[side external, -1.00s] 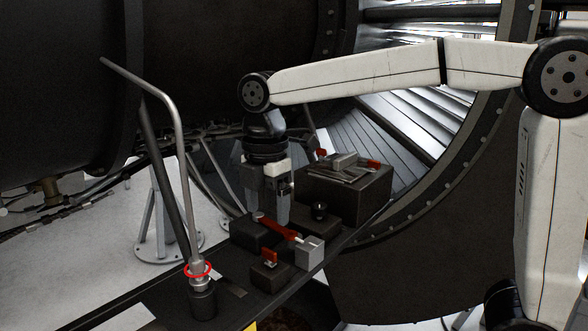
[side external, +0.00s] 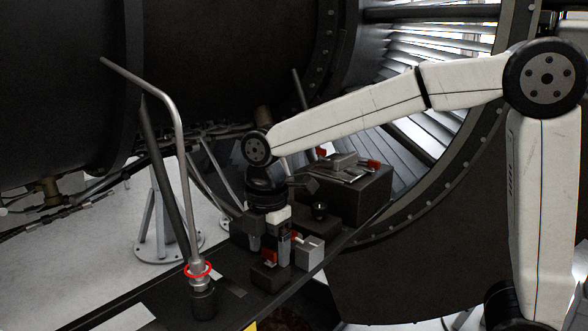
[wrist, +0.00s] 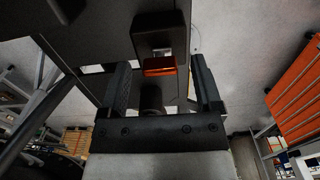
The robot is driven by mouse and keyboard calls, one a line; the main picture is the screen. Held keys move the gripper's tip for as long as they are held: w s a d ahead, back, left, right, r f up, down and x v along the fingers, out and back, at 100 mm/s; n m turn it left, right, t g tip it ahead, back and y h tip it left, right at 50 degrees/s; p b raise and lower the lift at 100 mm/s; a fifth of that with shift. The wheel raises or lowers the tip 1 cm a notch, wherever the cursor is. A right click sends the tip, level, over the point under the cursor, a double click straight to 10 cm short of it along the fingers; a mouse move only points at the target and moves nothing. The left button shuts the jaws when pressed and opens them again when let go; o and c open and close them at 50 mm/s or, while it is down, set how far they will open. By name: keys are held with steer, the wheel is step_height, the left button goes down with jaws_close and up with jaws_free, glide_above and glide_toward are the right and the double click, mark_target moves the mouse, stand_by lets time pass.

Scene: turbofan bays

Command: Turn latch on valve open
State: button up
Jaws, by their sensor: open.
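A small red latch (side external: 270,257) stands on a low dark block (side external: 270,276) on the bench. In the wrist view the orange-red latch (wrist: 160,66) shows between the two finger tips, on the near side of the dark block (wrist: 157,27). My gripper (side external: 269,247) is just above and behind this block, fingers pointing down; its open, empty jaws (wrist: 160,72) also show in the wrist view. I cannot tell whether a finger touches the latch. A second red handle (side external: 297,238) by a grey block (side external: 310,252) is mostly hidden behind my gripper.
A bent metal pipe with a red ring (side external: 198,270) rises at the left. A larger dark box (side external: 345,190) with red-tipped fittings stands behind at the right, with a black knob (side external: 319,210) before it. The curved engine casing (side external: 60,90) walls the back.

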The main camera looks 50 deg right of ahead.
jaws_close()
steer(key=shift+m, duration=0.3)
steer(key=m, duration=0.3)
steer(key=shift+m, duration=0.4)
steer(key=m, duration=0.4)
steer(key=shift+m, duration=0.3)
steer(key=m, duration=0.4)
steer(key=shift+m, duration=2.5)
